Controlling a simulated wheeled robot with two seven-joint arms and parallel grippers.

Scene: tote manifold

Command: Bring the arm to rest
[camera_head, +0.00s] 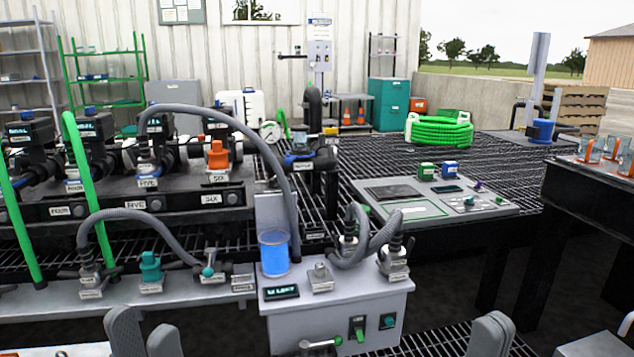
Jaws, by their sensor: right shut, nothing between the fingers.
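My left gripper (145,334) shows at the bottom edge, left of the middle, as two grey rounded fingers with a gap between their tips. No object shows between them. My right gripper (490,334) shows at the bottom edge, right of the middle, with its grey fingers together and empty. Both are low in the picture, in front of the bench, apart from the grey pump box (338,305) that stands between them. The rest of both arms is out of view.
The grey box carries a blue-filled cup (273,254) and grey hoses (370,240). A valve manifold (130,205) with green hoses stands at the left. A control panel (430,206) and a coiled green hose (437,132) lie on the grating. A dark table (590,190) is at the right.

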